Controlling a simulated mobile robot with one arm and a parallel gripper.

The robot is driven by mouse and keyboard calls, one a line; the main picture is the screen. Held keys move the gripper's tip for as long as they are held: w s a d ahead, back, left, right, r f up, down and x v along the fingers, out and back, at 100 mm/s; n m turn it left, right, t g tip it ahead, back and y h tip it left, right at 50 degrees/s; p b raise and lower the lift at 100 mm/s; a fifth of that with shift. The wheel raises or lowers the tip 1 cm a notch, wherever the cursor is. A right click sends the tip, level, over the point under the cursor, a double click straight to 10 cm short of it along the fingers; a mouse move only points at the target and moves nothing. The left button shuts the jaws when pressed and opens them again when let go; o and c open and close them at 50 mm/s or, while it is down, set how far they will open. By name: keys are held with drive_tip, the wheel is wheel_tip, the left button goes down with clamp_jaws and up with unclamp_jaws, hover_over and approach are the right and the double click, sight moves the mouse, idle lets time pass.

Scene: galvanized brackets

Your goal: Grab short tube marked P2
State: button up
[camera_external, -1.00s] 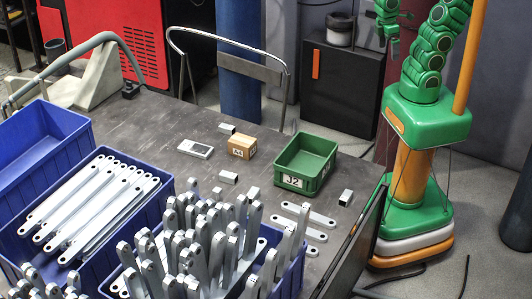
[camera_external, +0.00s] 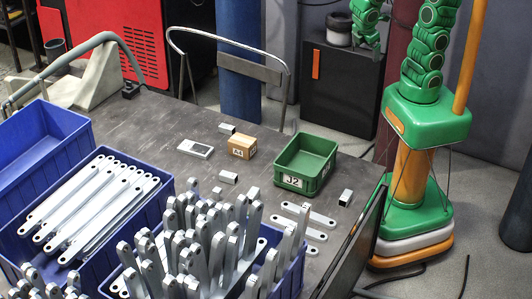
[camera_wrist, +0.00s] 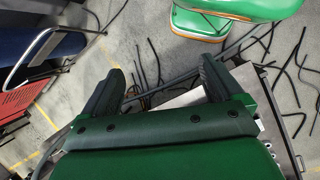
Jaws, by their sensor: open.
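Several short square metal tubes lie on the dark table: one at the back (camera_external: 227,128), one in the middle (camera_external: 228,177), one left of the green bin (camera_external: 252,193) and one to its right (camera_external: 345,197). I cannot read a P2 mark on any of them. My gripper (camera_external: 368,42) is raised beyond the table, in front of the black cabinet and well away from the tubes. In the wrist view my gripper (camera_wrist: 160,75) has its two dark fingers apart with nothing between them; no tube can be made out there.
A green bin marked J2 (camera_external: 290,180), a small brown box marked A4 (camera_external: 242,147) and a grey device (camera_external: 195,148) stand on the table. Blue crates (camera_external: 172,200) with metal brackets fill the front left. Flat brackets (camera_external: 308,213) lie at right, near a dark upright panel (camera_external: 362,240).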

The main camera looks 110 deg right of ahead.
drive_tip(key=w+a+f+n+t+h, duration=0.1)
drive_tip(key=w+a+f+n+h, duration=0.25)
drive_tip(key=w, duration=0.55)
drive_tip(key=w+a+f+n+t+h, duration=0.1)
drive_tip(key=w+a+f+n+h, duration=0.3)
drive_tip(key=w, duration=0.4)
drive_tip(key=n+t+h, duration=0.1)
drive_tip(key=n+t, duration=0.6)
drive_tip(key=n, duration=0.2)
hover_over(349, 196)
drive_tip(key=w+d, duration=0.2)
drive_tip(key=d, duration=0.5)
wheel_tip(349, 196, down, 14)
drive_tip(key=s+a+f+n+t+y, duration=0.2)
drive_tip(key=s+a+f+n+t, duration=0.35)
drive_tip(key=a+f, duration=0.6)
drive_tip(key=shift+n+g, duration=0.5)
drive_tip(key=shift+g, duration=0.35)
drive_tip(key=shift+d+x, duration=0.25)
drive_tip(key=shift+x, duration=3.35)
drive_tip(key=shift+s+r, duration=0.15)
drive_tip(key=shift+s, duration=0.1)
drive_tip(key=c, duration=1.1)
